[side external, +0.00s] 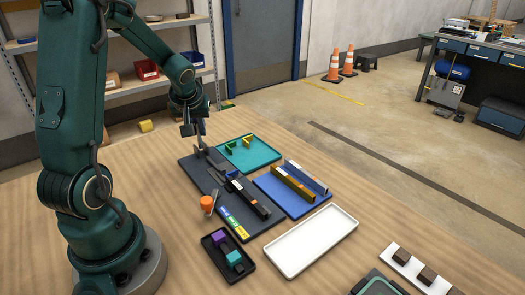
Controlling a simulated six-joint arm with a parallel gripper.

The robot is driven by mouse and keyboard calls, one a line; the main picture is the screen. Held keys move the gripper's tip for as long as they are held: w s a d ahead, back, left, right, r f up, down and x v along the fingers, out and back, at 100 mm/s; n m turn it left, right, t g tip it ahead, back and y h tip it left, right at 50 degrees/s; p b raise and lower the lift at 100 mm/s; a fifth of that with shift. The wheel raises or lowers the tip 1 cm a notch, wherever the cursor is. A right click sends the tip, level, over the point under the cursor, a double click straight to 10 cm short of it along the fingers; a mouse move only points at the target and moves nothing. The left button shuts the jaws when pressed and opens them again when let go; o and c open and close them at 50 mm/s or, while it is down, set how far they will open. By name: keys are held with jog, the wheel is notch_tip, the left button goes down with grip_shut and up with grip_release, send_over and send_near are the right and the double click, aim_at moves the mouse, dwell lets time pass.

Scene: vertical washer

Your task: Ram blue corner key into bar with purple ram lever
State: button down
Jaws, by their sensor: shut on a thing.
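My gripper (194,130) points down above the far left end of the dark fixture plate (199,172). It is shut on a small blue piece that looks like the blue corner key (202,126), held above the plate; the fingers partly hide it. A dark bar (248,198) lies lengthwise on the plate, to the right of and nearer than my gripper. A grey upright part (204,153) stands on the plate just below my gripper. A purple block (220,236) sits in a small black tray; I cannot tell whether it belongs to a ram lever.
An orange knob (207,203) stands at the plate's left edge. A teal block (234,258) shares the black tray (247,274). The white tray (312,241) is empty.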

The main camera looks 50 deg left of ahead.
jog(key=shift+w+r, duration=0.3)
jog(key=shift+w, duration=0.1)
jog(key=c, duration=0.8)
grip_release()
jog(key=shift+o, duration=0.5)
jog(key=shift+s+f, duration=0.1)
jog(key=shift+s, duration=0.05)
jog(key=v, duration=0.5)
jog(key=shift+s, duration=0.1)
